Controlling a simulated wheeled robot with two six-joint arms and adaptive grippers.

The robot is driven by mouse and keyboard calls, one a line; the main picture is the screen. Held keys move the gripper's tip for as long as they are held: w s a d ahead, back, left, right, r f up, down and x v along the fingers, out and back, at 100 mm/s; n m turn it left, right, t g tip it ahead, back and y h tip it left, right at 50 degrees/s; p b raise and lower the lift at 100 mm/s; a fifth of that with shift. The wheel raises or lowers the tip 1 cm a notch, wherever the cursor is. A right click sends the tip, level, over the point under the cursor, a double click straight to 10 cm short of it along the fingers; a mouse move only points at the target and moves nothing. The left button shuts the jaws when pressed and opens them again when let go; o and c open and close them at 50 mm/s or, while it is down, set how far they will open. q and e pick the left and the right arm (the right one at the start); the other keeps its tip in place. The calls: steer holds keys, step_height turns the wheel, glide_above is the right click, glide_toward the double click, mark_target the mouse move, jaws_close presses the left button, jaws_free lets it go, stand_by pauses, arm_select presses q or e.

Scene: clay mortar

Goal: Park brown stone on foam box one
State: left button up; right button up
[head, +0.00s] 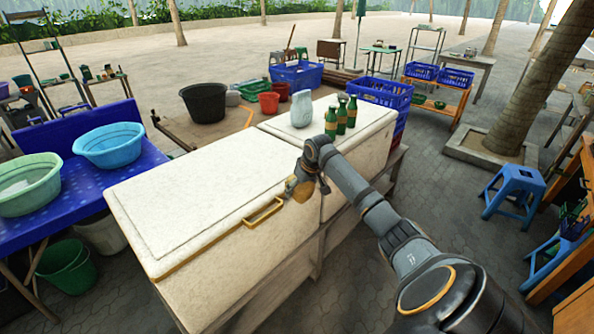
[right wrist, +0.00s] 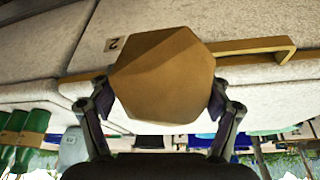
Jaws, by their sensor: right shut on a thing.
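The brown stone (right wrist: 163,75), a faceted block, is between the two fingers of my right gripper (right wrist: 163,88) in the right wrist view. In the head view my right gripper (head: 303,183) holds the stone (head: 299,189) near the front edge of two pale foam boxes, close to where they meet. The left foam box (head: 200,195) has a yellow handle (head: 263,213) and a clear lid. The right foam box (head: 352,133) stands beside it. In the right wrist view a label reading 2 (right wrist: 115,43) is on the handle side of the seam. My left gripper is out of view.
A pale jug (head: 301,109) and green bottles (head: 342,117) stand on the right box. A blue table (head: 85,185) with basins is at left. A blue stool (head: 516,188) and a palm trunk (head: 525,85) are at right.

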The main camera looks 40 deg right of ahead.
steer(key=s+a+f+n+y, duration=0.1)
steer(key=s+a+f+n, duration=0.1)
steer(key=s+a+f, duration=0.8)
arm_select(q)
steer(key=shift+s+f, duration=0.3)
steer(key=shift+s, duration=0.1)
arm_select(e)
steer(key=a+f, duration=0.2)
steer(key=a, duration=0.9)
steer(key=a+f, duration=0.2)
steer(key=a, duration=0.9)
steer(key=shift+w+f, duration=0.2)
